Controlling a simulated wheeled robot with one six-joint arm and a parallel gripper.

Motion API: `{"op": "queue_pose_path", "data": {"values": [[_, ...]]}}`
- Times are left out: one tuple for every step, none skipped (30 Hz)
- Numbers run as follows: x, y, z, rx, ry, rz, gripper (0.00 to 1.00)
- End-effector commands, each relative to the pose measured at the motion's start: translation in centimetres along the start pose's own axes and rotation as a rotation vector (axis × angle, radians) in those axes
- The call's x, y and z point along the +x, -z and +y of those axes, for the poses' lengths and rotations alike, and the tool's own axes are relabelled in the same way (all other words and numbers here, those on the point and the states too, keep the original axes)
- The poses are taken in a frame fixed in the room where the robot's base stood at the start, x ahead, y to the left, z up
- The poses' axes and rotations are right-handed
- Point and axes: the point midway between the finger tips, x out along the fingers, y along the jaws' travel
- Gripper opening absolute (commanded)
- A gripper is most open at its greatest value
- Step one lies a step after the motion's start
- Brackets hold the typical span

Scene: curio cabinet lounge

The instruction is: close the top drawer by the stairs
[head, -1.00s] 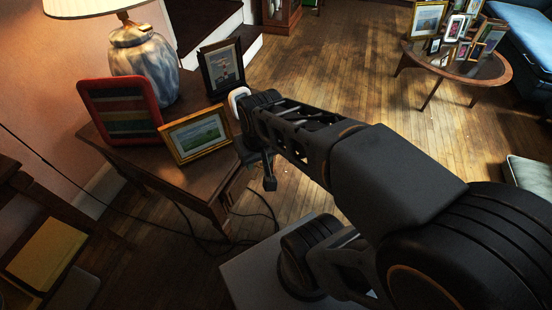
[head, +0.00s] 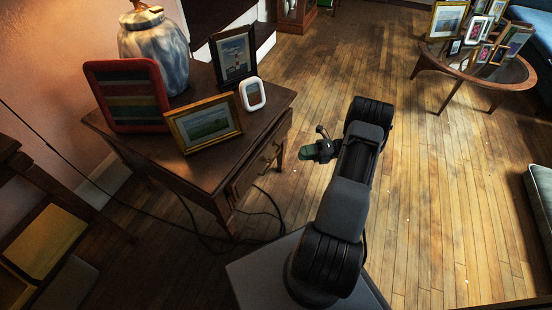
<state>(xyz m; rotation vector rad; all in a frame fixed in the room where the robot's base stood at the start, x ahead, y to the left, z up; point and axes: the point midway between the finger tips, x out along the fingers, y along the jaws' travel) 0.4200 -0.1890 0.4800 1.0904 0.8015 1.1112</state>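A dark wooden side table (head: 200,179) stands on the left, near the white-edged stairs (head: 262,30). Its drawer front (head: 246,179) with a brass-coloured handle (head: 266,159) faces right, toward my arm. I see it at a steep slant and cannot tell how far the drawer stands out. My gripper (head: 308,152) is at the end of my bent arm, to the right of the drawer front and apart from it in the picture. Its fingers are small and seen from above, so their opening is unclear. I see nothing held in it.
A lamp with a marbled base (head: 156,50), a red frame (head: 127,94), a gold frame (head: 204,124), a dark frame (head: 234,55) and a white frame (head: 253,94) stand on the table. A cable (head: 262,212) lies below. Open floor (head: 420,190) stretches right.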

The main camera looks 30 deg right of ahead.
Motion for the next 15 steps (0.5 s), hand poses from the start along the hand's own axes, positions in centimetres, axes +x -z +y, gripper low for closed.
{"op": "queue_pose_path", "data": {"values": [[-0.9,0.5,-1.3,0.051,-0.030,-0.050,0.38],[-1.4,0.7,-1.7,0.076,-0.045,-0.075,0.38],[-1.8,0.8,-2.2,0.105,-0.065,-0.101,0.38],[-2.1,1.0,-2.5,0.123,-0.077,-0.119,0.38],[-2.4,1.1,-2.8,0.138,-0.087,-0.134,0.38],[-2.6,1.2,-3.1,0.155,-0.100,-0.148,0.38],[-2.7,1.3,-3.2,0.165,-0.107,-0.157,0.38],[-2.7,1.3,-3.3,0.173,-0.113,-0.164,0.38],[-2.6,1.3,-3.4,0.180,-0.118,-0.170,0.38],[-2.4,1.3,-3.5,0.184,-0.121,-0.173,0.38],[-2.1,1.3,-3.5,0.186,-0.123,-0.174,0.38],[-1.6,1.2,-3.4,0.188,-0.124,-0.176,0.38],[-1.1,1.1,-3.4,0.189,-0.125,-0.176,0.38],[-0.6,1.0,-3.4,0.189,-0.124,-0.175,0.38],[0.1,0.9,-3.3,0.189,-0.123,-0.174,0.38]]}}
